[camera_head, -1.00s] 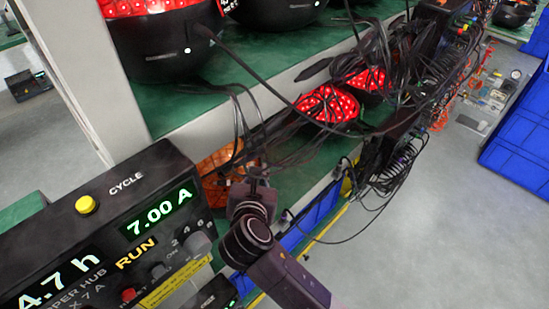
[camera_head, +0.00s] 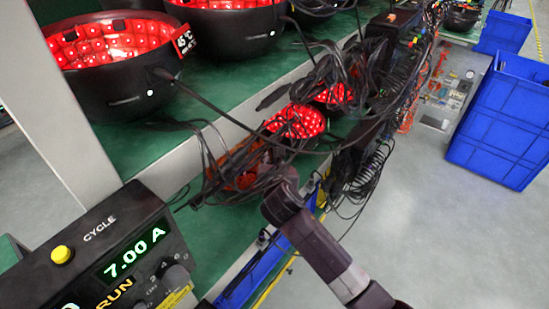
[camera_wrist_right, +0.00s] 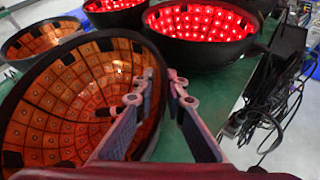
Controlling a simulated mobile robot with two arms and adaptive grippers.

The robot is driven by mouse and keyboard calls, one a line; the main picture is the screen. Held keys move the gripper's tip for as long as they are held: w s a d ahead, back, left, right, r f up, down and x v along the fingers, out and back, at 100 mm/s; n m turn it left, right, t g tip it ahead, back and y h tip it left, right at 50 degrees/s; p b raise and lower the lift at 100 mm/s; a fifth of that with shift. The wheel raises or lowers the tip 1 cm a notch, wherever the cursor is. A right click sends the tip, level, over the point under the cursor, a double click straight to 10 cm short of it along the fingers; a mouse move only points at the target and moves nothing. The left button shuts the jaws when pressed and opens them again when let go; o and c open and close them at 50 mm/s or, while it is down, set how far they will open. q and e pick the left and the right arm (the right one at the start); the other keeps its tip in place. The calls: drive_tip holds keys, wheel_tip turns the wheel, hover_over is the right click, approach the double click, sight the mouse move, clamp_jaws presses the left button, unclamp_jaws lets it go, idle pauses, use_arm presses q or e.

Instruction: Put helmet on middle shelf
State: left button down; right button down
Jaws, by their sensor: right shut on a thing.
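The helmet is a dark bowl-like shell with an unlit orange tiled inside (camera_wrist_right: 75,105). It fills the left of the right wrist view, open side showing. My right gripper (camera_wrist_right: 158,85) is shut on its rim, one finger on each side. In the head view the helmet (camera_head: 243,176) is at the middle shelf (camera_head: 205,188), left of two red-lit helmets, partly behind black cables. My right gripper (camera_head: 268,172) is there too, its fingers mostly hidden by cables. I cannot tell whether the helmet rests on the shelf. My left gripper is not in view.
Red-lit helmets (camera_head: 295,122) stand farther along the middle shelf. More large ones (camera_head: 115,75) stand on the top shelf. Loose black cables (camera_head: 345,75) hang across the shelf front. A control box (camera_head: 105,250) is at lower left. Blue crates (camera_head: 500,125) stand on the floor at right.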

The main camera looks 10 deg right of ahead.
drive_tip(key=shift+w+d+f, duration=0.5)
drive_tip(key=shift+w+f, duration=0.05)
drive_tip(key=shift+f, duration=0.25)
drive_tip(key=c, duration=2)
unclamp_jaws()
drive_tip(key=shift+o, duration=0.2)
drive_tip(key=v, duration=1.2)
drive_tip(key=shift+d, duration=0.1)
